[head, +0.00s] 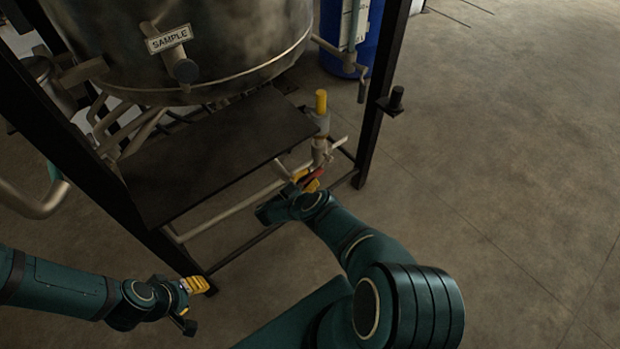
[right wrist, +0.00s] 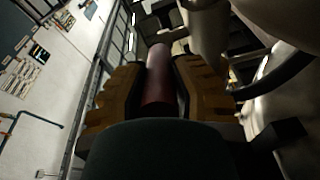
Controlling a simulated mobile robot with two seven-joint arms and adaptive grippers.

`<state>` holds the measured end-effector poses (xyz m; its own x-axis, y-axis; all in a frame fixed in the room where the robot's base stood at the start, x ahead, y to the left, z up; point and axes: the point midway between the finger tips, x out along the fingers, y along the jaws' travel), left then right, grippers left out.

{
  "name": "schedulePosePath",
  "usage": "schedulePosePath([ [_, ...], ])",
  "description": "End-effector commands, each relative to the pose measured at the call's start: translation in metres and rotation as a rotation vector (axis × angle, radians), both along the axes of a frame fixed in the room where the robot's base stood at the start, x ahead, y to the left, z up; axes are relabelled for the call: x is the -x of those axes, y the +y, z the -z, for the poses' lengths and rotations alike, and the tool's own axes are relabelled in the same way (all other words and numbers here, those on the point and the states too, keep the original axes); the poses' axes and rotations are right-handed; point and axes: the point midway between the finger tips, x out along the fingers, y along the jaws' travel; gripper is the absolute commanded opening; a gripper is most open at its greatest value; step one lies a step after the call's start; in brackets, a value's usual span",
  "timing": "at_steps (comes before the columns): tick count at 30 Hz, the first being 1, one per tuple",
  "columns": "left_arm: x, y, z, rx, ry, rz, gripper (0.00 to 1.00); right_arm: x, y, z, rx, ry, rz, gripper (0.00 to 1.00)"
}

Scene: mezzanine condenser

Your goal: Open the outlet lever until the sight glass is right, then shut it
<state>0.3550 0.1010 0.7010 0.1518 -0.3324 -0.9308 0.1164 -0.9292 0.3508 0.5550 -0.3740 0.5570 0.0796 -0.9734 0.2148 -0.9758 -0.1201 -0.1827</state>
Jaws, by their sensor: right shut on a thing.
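The red outlet lever (head: 315,174) sits low on the pipework under the steel vessel, at the middle of the head view. My right gripper (head: 305,182) is shut on it. In the right wrist view the dark red grip (right wrist: 159,78) lies between the two ridged yellow finger pads. A thin upright tube, seemingly the sight glass (head: 356,22), stands at the vessel's right side before a blue drum; I cannot read a level in it. My left gripper (head: 192,289) is low at the left, away from the pipework; its opening is unclear.
The steel vessel (head: 230,35) bears a SAMPLE plate (head: 168,39). A dark shelf (head: 205,155) lies below it, inside black frame posts (head: 383,90). A yellow-topped fitting (head: 321,103) stands above the lever. The blue drum (head: 336,45) is behind. The floor at right is clear.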

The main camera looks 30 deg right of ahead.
Motion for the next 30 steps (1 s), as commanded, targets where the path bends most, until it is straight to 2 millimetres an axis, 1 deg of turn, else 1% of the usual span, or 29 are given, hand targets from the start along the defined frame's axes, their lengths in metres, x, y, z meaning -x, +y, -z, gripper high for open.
schedulePosePath([
  [3,-0.0007,0.0001,0.0042,0.0,-0.002,-0.001,0.47,0.0001,-0.0005,0.0015,0.026,-0.007,0.002,0.0],
  [14,-0.0009,0.0002,0.0039,0.0,-0.002,-0.001,0.47,-0.0002,-0.0013,-0.0002,0.034,-0.011,0.004,0.0],
  [15,-0.0009,0.0001,0.0038,0.0,-0.002,-0.001,0.47,-0.0002,-0.0013,-0.0002,0.034,-0.011,0.004,0.33],
  [17,-0.0009,0.0001,0.0038,0.0,-0.002,-0.001,0.47,-0.0003,-0.0014,-0.0002,0.034,-0.011,0.004,0.54],
  [18,-0.0008,0.0,0.0039,0.0,-0.002,-0.001,0.47,-0.0003,-0.0014,-0.0001,0.034,-0.011,0.004,0.58],
  [30,-0.0007,0.0,0.0039,0.0,-0.002,-0.001,0.47,-0.0005,-0.001,0.0004,0.031,-0.009,0.002,0.58],
])
